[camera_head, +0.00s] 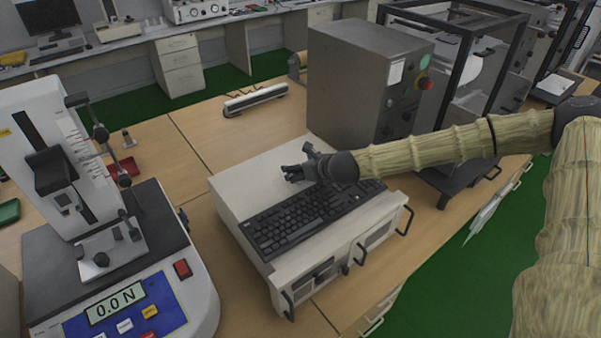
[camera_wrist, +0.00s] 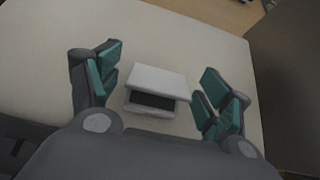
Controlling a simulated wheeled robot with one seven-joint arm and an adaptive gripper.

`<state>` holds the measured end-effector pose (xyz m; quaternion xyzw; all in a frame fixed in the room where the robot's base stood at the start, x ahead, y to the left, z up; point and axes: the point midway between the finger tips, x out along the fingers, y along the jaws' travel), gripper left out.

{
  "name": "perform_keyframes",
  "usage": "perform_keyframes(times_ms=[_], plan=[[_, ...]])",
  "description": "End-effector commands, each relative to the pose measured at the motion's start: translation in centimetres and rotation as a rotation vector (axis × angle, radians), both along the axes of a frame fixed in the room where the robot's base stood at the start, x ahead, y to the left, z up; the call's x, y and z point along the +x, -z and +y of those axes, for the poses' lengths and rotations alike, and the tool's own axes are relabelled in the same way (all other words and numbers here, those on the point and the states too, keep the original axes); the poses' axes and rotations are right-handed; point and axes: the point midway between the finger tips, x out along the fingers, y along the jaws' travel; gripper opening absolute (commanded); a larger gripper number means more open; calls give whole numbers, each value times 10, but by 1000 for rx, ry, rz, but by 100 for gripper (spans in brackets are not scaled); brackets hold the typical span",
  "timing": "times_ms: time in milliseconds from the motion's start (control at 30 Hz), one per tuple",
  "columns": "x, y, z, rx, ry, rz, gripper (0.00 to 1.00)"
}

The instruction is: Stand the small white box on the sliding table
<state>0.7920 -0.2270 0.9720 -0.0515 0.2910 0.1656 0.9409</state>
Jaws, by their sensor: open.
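My gripper (camera_head: 297,173) is over the pale top of the cabinet with the keyboard, behind the keyboard. In the wrist view my gripper (camera_wrist: 161,75) is open, with teal pads on both sides. The small white box (camera_wrist: 158,80) sits between the fingers on the pale surface, with a dark area on its near side. No clear contact with the fingers shows. I cannot make out the box in the head view. At the left stands a force tester (camera_head: 50,165) with a metal platform (camera_head: 112,251); I cannot tell if this platform is the sliding table.
A black keyboard (camera_head: 312,215) lies on the front of the pale cabinet (camera_head: 262,169). A tall grey machine (camera_head: 350,85) with a red button stands just behind, near my arm. The wooden table (camera_head: 180,170) has bare room between tester and cabinet.

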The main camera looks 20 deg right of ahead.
Motion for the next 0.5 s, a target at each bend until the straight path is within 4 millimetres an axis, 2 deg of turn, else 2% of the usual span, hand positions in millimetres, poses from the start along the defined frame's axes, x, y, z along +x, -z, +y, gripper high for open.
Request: perform_keyframes(times_ms=[267, 367, 500], plan=[[2, 1, 1, 1, 1, 0, 79], [2, 1, 1, 1, 1, 0, 64], [2, 1, 1, 0, 0, 0, 38]])
